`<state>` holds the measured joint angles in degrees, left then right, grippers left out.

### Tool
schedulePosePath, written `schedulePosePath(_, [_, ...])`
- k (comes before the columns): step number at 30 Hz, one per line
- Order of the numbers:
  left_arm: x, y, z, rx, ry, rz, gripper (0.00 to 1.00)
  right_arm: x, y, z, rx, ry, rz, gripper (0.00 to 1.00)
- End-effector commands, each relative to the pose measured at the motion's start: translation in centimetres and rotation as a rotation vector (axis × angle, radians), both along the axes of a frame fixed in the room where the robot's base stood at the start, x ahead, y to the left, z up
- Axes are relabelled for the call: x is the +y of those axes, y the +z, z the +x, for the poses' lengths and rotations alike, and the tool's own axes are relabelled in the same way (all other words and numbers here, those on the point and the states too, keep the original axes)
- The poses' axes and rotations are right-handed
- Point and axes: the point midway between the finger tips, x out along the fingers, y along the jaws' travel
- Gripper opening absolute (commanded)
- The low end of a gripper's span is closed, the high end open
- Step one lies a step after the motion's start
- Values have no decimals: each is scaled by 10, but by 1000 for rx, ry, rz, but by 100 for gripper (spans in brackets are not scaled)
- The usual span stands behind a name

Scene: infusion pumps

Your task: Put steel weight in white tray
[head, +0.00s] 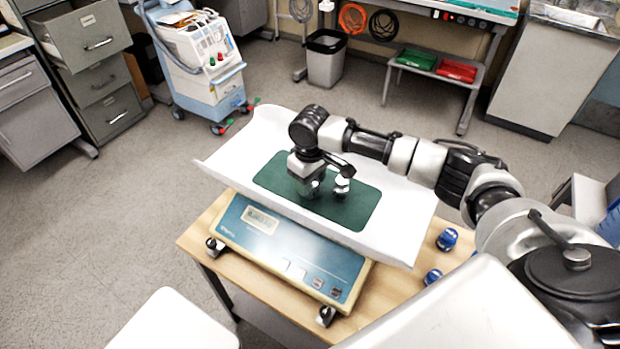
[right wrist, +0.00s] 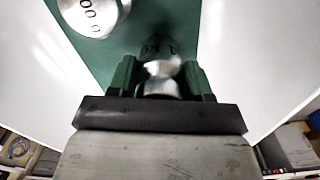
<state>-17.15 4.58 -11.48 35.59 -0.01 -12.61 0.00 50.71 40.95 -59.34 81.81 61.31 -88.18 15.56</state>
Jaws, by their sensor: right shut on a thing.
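The white tray (head: 240,140) lies on a blue scale, with a dark green mat (head: 355,212) in it. My right gripper (head: 307,190) points down over the mat, inside the tray's outline. In the right wrist view its fingers (right wrist: 160,80) are shut on a shiny steel weight (right wrist: 161,67). Whether this weight touches the mat is hard to tell. A second steel weight (head: 343,183) stands on the mat just right of the gripper. It also shows at the upper left of the right wrist view (right wrist: 92,14). My left gripper is not in view.
The blue scale (head: 290,252) stands on a wooden table (head: 385,290). Two small blue objects (head: 447,239) are at the table's right side. A blue-and-white medical cart (head: 205,70), drawers (head: 95,85) and a bin (head: 326,62) stand farther back. The tray's left part is bare.

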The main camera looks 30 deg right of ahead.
Motion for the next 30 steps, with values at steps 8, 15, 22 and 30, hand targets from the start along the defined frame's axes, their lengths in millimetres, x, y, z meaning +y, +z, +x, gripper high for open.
schedulePosePath(8, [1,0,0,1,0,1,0,0,-1,0,0,0,0,75])
schedulePosePath(15, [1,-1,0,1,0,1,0,0,2,0,-1,0,0,75])
schedulePosePath(22, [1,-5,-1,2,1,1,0,0,37,1,-5,0,2,75])
schedulePosePath(30, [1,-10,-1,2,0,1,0,0,94,1,-3,-1,1,75])
